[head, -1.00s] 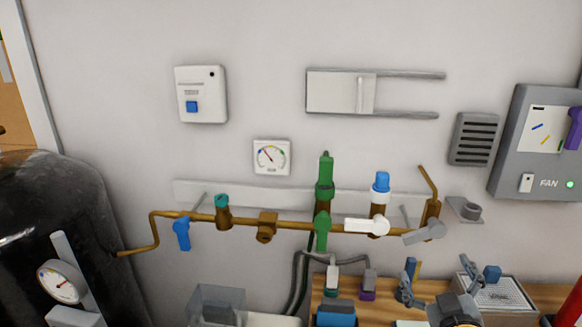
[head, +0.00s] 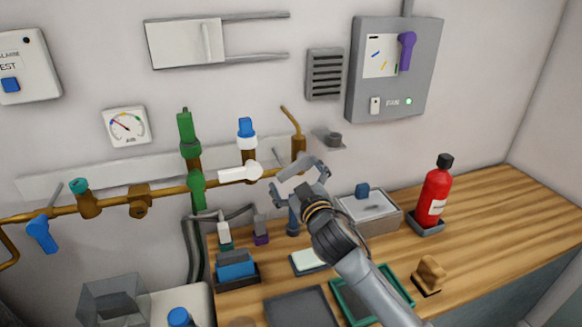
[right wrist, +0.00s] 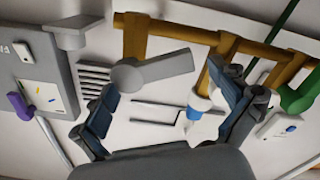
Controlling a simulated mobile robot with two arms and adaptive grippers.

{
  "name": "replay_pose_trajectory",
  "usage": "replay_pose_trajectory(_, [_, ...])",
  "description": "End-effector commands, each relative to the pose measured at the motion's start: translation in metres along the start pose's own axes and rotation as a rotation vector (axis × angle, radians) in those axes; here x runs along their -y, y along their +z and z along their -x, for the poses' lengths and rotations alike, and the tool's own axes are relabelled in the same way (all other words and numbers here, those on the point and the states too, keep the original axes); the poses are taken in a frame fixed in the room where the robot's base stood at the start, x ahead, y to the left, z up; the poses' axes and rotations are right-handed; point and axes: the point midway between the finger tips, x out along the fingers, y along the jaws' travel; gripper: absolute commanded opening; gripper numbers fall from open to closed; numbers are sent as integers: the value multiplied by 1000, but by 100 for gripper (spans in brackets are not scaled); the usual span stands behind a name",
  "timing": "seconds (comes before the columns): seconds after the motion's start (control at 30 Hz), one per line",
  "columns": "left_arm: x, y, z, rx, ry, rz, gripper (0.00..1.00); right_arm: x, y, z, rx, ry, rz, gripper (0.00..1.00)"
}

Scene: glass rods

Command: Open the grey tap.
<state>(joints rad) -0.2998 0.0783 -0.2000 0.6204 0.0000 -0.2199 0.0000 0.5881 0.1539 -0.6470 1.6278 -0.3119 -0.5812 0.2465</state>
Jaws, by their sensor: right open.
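My right gripper (head: 298,184) is open and empty, just in front of and below the lever. Its fingers also show in the right wrist view (right wrist: 168,92). I cannot tell whether they touch the lever. My left gripper is not in view.
A white tap (head: 240,173) and a green tap (head: 197,190) are on the same pipe to the left, a blue one (head: 41,235) farther left. Below, the wooden bench (head: 480,215) carries a red extinguisher (head: 433,195) and trays. A purple lever (head: 406,50) is on the fan box.

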Motion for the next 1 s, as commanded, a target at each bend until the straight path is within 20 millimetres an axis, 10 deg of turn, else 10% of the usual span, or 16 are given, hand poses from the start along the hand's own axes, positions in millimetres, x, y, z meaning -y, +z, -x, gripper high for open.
replay_pose_trajectory(0.6, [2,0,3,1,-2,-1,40,0,0,-25,0,0,-1,96])
replay_pose_trajectory(1.0, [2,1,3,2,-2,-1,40,0,0,-25,1,0,-1,18])
